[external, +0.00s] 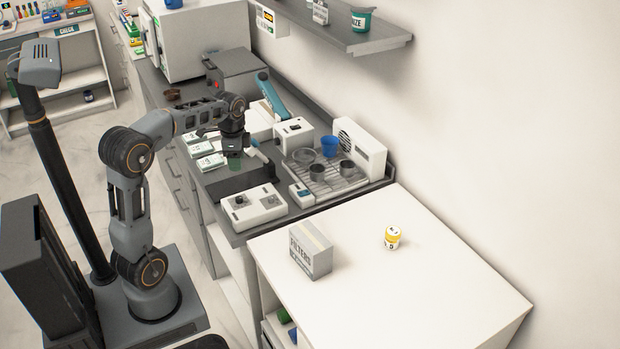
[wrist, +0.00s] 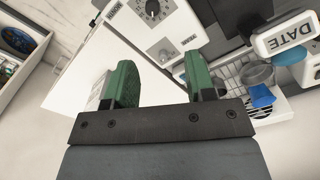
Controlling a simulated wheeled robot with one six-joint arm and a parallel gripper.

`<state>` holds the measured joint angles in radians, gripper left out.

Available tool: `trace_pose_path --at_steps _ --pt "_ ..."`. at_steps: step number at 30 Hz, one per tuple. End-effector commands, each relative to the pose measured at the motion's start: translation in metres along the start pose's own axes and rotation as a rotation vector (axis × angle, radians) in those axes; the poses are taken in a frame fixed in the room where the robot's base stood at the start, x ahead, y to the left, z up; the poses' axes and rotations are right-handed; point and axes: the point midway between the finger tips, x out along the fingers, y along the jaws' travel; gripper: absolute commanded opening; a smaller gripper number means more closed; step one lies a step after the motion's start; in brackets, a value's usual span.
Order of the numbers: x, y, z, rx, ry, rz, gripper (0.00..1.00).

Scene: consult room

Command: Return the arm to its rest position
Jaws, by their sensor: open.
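My arm reaches over the dark counter (external: 276,222) in the external view, bent at the elbow. My gripper (external: 235,163) hangs above the counter's near edge, over a dark block-shaped thing. In the wrist view the two green fingers of my gripper (wrist: 160,85) stand wide apart with nothing between them. Below them show a white device with a knob (wrist: 150,14) and a white surface (wrist: 85,75). In the external view the fingertips are small and partly hidden by the wrist.
A white two-dial device (external: 254,207), a wire rack (external: 328,180) with cups and a blue cup (external: 329,146) stand near my gripper. White packs (external: 210,161) lie left of it.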

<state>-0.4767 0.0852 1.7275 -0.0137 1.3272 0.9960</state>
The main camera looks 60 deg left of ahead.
Motion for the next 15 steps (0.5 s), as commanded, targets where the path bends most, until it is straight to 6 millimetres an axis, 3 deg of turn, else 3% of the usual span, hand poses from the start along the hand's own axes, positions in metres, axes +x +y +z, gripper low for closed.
trace_pose_path --at_steps 1,4,8,12,15 --pt "0.015 0.004 0.003 -0.111 -0.004 0.003 0.5" --pt "0.031 0.029 0.005 -0.353 0.024 -0.03 0.5" --pt "0.045 0.089 0.004 -0.59 0.111 -0.078 0.5" --pt "0.057 0.147 0.007 -0.678 0.204 -0.093 0.5" --pt "0.061 0.176 0.012 -0.644 0.249 -0.095 0.5"
